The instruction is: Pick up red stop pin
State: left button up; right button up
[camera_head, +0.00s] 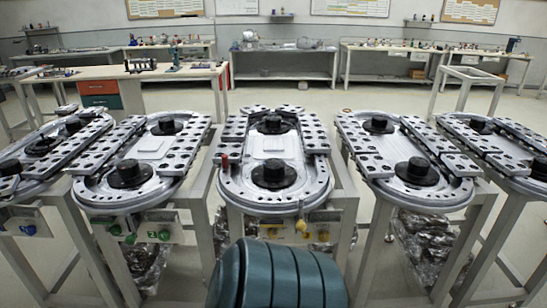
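A small red stop pin (225,162) stands upright on the left rim of the middle ring track (225,188). Its lower end is hard to make out at this size. Neither my left nor my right gripper shows in the head view, so nothing is seen touching the pin.
The middle track carries two black round hubs (273,174) and rows of dark-holed blocks. Similar tracks stand on either side, with a left one (115,200) and a right one (425,195) nearby. Narrow floor gaps separate the stands. Workbenches (286,52) line the back wall.

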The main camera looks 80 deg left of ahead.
aim_at(224, 156)
jog(key=u, duration=3.85)
jog(key=i+j, duration=0.6)
jog(key=j, duration=0.15)
